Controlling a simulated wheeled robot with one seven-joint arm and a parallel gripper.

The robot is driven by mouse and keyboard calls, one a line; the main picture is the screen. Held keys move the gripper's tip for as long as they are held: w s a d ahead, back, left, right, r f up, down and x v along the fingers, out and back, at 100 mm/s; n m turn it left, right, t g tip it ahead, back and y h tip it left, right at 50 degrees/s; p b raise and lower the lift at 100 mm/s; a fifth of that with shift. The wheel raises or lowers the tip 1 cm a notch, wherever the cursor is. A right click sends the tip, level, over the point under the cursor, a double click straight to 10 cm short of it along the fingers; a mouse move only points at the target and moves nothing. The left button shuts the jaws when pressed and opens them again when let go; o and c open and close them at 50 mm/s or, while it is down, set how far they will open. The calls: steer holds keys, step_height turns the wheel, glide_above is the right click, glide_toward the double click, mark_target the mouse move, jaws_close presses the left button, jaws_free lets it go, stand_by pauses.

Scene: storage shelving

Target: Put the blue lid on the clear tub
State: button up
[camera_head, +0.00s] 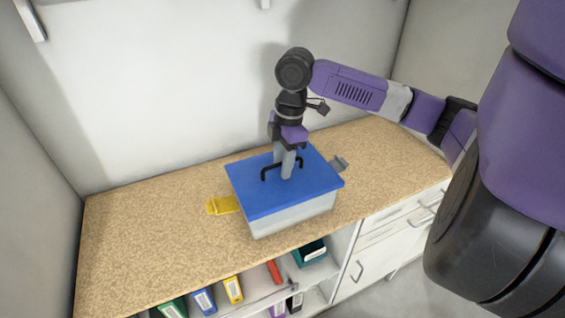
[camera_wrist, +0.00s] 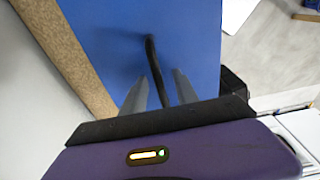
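The blue lid (camera_head: 264,187) lies flat over the top of the clear tub (camera_head: 295,215) on the counter. Whether it is fully seated cannot be told. The lid has a black arched handle (camera_head: 266,170), partly hidden by my gripper in the head view. My gripper (camera_head: 288,172) points down at the handle. In the wrist view, my gripper's fingers (camera_wrist: 163,78) stand on either side of the black handle (camera_wrist: 151,60), with visible gaps, so it is open around it. The blue lid (camera_wrist: 190,30) fills the middle of that view.
A yellow latch (camera_head: 224,205) sticks out at the tub's left and a grey latch (camera_head: 339,163) at its right. The speckled counter (camera_head: 140,235) is otherwise clear. Binders (camera_head: 233,289) stand on shelves below, beside white drawers (camera_head: 385,240). Walls close the back and left.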

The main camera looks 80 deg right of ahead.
steer(key=shift+s+d+r+b, duration=0.1)
steer(key=shift+s+r+b, duration=0.1)
steer(key=shift+r, duration=1.1)
steer(key=shift+s+d+r+b, duration=0.1)
steer(key=shift+r+b, duration=0.1)
steer(key=shift+r, duration=1.05)
steer(key=shift+s+d+r+b, duration=0.1)
steer(key=shift+r+b, duration=0.1)
steer(key=shift+r, duration=1.1)
